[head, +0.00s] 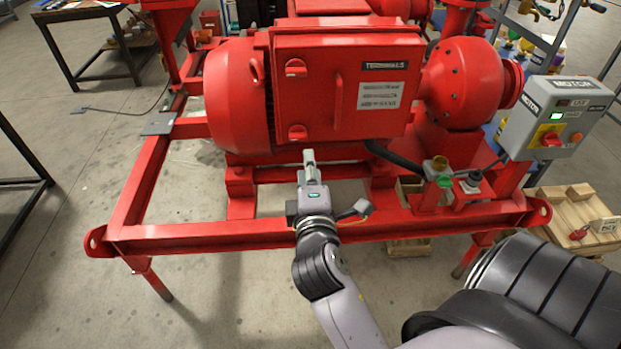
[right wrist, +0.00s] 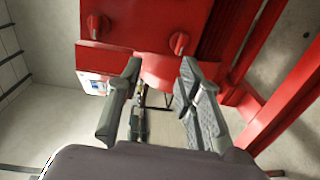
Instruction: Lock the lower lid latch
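The red terminal box (head: 345,100) has two round red latches along its left edge. The lower lid latch (head: 297,132) is near the bottom corner, and the upper latch (head: 295,68) is above it. Both latches also show in the right wrist view, where the lower one appears to be the right-hand knob (right wrist: 180,43). My right gripper (head: 310,158) is just below the lower latch and apart from it. In the right wrist view, its fingers (right wrist: 160,100) are spread with nothing between them. My left gripper is out of view.
The red motor body (head: 228,95) lies left of the box. A red skid rail (head: 200,236) runs under my right wrist. A grey motor control box (head: 555,115) stands at right, near a wooden pallet (head: 575,225). The floor at left is mostly clear.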

